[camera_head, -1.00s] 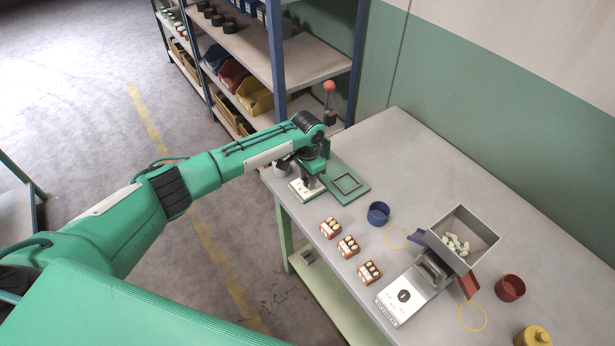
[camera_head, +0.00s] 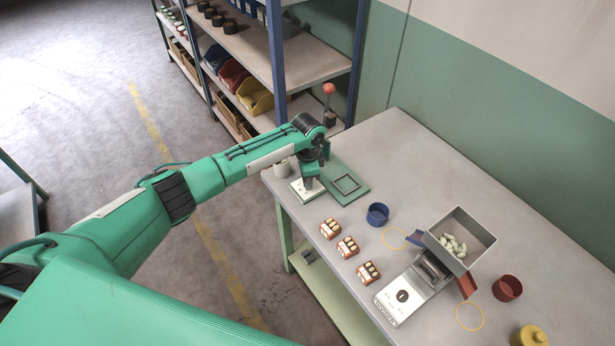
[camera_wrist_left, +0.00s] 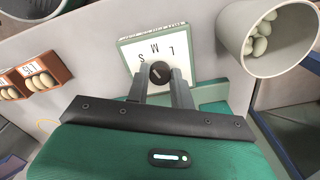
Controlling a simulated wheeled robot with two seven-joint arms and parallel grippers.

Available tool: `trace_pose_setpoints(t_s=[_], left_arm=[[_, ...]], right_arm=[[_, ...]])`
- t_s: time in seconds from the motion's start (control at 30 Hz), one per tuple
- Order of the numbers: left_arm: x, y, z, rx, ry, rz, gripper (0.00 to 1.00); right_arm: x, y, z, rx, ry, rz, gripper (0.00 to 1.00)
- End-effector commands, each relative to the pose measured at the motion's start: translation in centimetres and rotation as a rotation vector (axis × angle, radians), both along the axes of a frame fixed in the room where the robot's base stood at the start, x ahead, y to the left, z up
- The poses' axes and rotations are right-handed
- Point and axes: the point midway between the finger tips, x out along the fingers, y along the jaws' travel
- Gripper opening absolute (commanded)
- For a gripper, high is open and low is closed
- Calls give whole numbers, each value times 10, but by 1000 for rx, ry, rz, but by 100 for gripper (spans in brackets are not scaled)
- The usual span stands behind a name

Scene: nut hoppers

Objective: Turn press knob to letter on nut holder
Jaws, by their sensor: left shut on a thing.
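The press knob (camera_wrist_left: 160,73) is a dark round knob on a white plate (camera_wrist_left: 133,46) lettered L, M and S. A slanted mark shows on its face; I cannot tell for sure which letter it points to. My left gripper (camera_head: 309,183) comes down over this plate and is shut on the knob, one finger on each side. The press has a green base with a square frame (camera_head: 346,184) and a red-ball lever (camera_head: 329,89). Red-brown nut holders (camera_head: 329,228) with pale nuts stand in a row; the wrist view shows one labelled holder (camera_wrist_left: 37,77), its letter unclear.
A pale cup (camera_wrist_left: 263,50) with nuts stands beside the plate. A blue cup (camera_head: 378,214), a grey hopper (camera_head: 460,238) with nuts, a red cup (camera_head: 507,288) and a yellow container (camera_head: 530,337) stand on the table (camera_head: 420,150). Shelves stand behind.

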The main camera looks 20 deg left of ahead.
Motion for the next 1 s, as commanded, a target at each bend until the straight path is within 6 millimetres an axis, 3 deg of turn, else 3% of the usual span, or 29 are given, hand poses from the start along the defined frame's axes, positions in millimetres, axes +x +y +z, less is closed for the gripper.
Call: trace_pose_setpoints(t_s=[0.5, 1.0], left_arm=[[1, -1, 1, -1, -3, -317, 0], [1, -1, 1, -1, -3, -369, 0]], right_arm=[[0, 0, 5, 0, -1, 0, 0], [0, -3, 5, -3, -1, 1, 0]])
